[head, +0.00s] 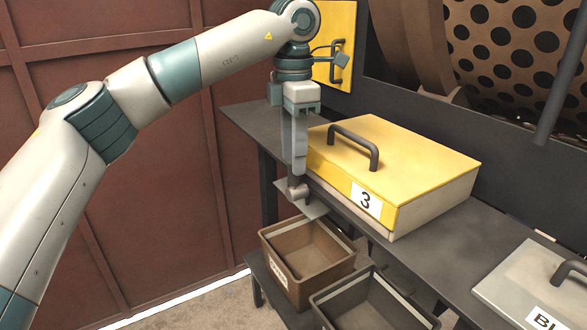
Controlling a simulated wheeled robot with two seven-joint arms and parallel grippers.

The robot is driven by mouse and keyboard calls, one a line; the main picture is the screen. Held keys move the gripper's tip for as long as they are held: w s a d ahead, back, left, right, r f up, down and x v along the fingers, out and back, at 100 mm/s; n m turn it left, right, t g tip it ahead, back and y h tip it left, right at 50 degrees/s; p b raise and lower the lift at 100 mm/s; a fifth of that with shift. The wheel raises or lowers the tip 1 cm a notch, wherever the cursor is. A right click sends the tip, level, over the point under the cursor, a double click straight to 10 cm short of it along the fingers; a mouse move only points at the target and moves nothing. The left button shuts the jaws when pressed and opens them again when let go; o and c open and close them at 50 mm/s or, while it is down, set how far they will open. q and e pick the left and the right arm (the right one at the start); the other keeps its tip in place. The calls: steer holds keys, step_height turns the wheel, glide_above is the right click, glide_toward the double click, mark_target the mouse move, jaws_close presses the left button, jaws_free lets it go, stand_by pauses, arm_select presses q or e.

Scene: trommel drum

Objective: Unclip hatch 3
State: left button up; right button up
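Hatch 3 is a yellow-topped lid (420,160) with pale sides, a dark bar handle (352,146) and a white label "3" (366,200). It lies flat on the dark grey bench and looks closed. My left gripper (296,184) points down at the hatch's left front edge, its fingers beside the lid's side. A small grey knob and a flat metal plate (314,209) show at the fingertips; they may be the clip, but I cannot tell. The fingers overlap from this side, so their gap and any grip are hidden. My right gripper is out of view.
Below the bench edge stand a brown labelled bin (279,239) and a dark bin (320,300). A grey lid (510,275) with a partly cut-off label is at right. A yellow panel (347,18) and the perforated drum (500,55) are behind. A dark red wall (165,210) is at left.

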mark_target(293, 187)
arm_select(q)
steer(key=shift+f+p, duration=0.5)
steer(key=shift+f, duration=1.95)
steer(key=shift+c, duration=0.2)
jaws_close()
